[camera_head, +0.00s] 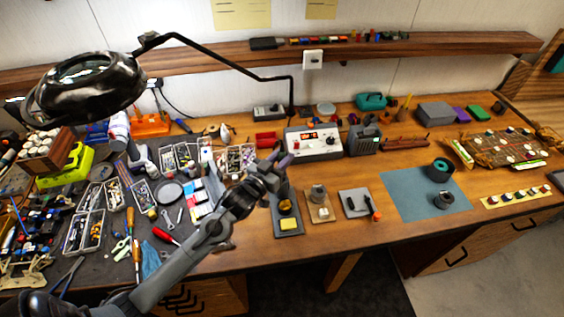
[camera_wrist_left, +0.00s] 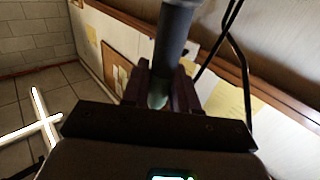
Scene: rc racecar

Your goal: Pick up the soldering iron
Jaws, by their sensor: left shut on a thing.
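My left gripper (camera_head: 278,163) is raised over the bench, in front of the white soldering station (camera_head: 314,142). In the left wrist view my left gripper (camera_wrist_left: 163,88) is shut on a dark grey, rod-like handle (camera_wrist_left: 176,32), which I take to be the soldering iron. The handle runs up out of the top of that view, and its far end is out of frame. In the head view the iron is hard to make out at the fingers. A dark stand with a yellow sponge (camera_head: 289,223) sits below the gripper. My right gripper is not in view.
A magnifier lamp (camera_head: 85,88) hangs at the upper left on a black arm. Small parts trays and tools crowd the dark mat at left. Bare wood shows along the front edge.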

